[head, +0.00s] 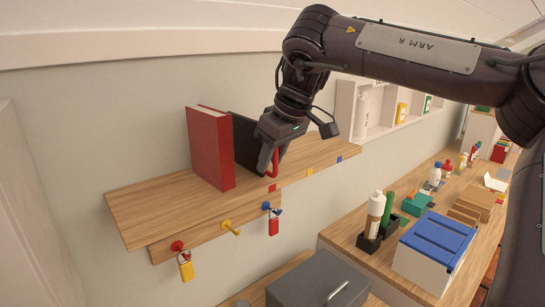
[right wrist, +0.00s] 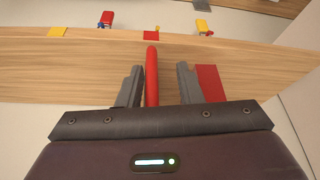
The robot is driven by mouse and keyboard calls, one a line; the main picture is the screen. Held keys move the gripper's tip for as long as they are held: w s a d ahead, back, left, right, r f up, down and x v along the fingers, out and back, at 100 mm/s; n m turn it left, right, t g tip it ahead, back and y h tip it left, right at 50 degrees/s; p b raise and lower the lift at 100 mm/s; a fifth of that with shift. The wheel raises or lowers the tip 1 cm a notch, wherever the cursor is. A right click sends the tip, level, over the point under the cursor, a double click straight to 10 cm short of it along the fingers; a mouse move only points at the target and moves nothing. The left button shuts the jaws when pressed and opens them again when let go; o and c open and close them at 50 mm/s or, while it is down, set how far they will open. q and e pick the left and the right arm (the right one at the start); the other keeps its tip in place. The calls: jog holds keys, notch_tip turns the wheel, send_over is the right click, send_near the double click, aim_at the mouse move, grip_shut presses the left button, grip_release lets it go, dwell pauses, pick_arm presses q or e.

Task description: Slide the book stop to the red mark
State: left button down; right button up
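The wooden wall shelf (head: 150,203) carries a red book (head: 210,148) and a dark book (head: 245,143). The red book stop (head: 275,163) is upright right of the books, partly hidden by my right gripper (head: 272,158). In the right wrist view the stop (right wrist: 152,75) stands between the fingers of my right gripper (right wrist: 158,85), which are open. It is close to the left finger, with a gap to the right one. The red mark (head: 272,188) is on the shelf's front edge; the stop looks about level with it (right wrist: 151,35). My left gripper is not in view.
Yellow (head: 309,171) and blue (head: 339,158) marks lie further right along the shelf edge. A grey box (head: 318,283) and a cluttered desk with a blue-lidded box (head: 437,240) stand below right. The shelf's right end is clear.

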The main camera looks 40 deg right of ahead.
jog(key=shift+s+d+r, duration=0.1)
jog(key=shift+d+r, duration=0.1)
jog(key=shift+r, duration=0.05)
jog(key=b+v, duration=0.1)
jog(key=v, duration=0.6)
jog(key=shift+s+a, duration=0.15)
dwell(0.3)
